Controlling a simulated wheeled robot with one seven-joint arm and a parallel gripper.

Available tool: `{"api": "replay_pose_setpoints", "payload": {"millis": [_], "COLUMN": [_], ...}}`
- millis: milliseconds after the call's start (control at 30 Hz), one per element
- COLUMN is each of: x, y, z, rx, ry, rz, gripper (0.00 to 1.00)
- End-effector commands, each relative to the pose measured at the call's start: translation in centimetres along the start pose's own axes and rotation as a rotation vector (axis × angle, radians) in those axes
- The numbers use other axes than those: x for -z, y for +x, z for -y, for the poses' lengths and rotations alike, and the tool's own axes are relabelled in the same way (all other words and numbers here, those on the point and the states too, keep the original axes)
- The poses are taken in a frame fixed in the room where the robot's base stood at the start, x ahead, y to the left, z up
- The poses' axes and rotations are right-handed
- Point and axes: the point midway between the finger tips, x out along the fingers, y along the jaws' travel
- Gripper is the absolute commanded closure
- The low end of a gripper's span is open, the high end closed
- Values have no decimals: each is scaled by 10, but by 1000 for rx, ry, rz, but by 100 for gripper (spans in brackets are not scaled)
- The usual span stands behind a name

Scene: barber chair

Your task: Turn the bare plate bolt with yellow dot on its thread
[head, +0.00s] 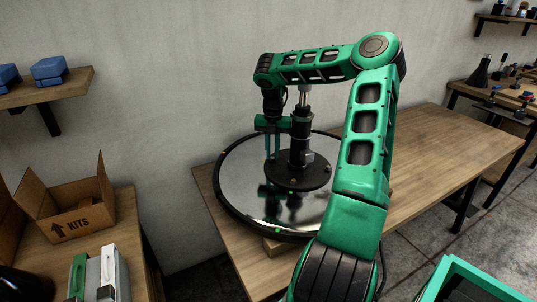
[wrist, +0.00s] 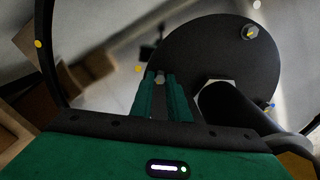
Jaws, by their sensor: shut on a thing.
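My gripper (head: 272,157) points down at the left side of a dark round plate (head: 312,181) with a black column (head: 301,140) on it. In the wrist view, my gripper's green fingers (wrist: 160,84) are shut on a small grey bolt (wrist: 159,77) at the plate's edge. A yellow dot (wrist: 138,69) lies on the mirror-like disc just left of that bolt. The fingers hide most of the bolt, so its seating cannot be told. Another bolt (wrist: 250,32) stands at the upper right of the plate, apart from my gripper.
The plate sits on a large shiny disc (head: 242,196) with a black rim, on a wooden table (head: 430,145). The column stands close right of my gripper. A blue dot (wrist: 272,105) shows at the right. A cardboard box (head: 75,205) is on the left bench.

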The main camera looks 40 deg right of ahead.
Motion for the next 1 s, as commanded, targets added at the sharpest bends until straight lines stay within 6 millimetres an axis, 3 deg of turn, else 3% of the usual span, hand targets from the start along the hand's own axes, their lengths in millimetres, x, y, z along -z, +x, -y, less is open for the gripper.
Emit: {"api": "replay_pose_setpoints", "payload": {"millis": [33, 67, 133, 433, 567, 1000], "x": [1, 1, 1, 0, -1, -2], "y": [0, 0, 0, -2, -11, -87], "z": [-7, -8, -7, -3, -3, -6], "rx": [-11, -11, -10, -5, -4, -4], "ry": [-14, -14, -12, -6, -4, -7], "rz": [0, 0, 1, 3, 6, 5], "gripper": [100, 80, 66, 66, 66, 66]}}
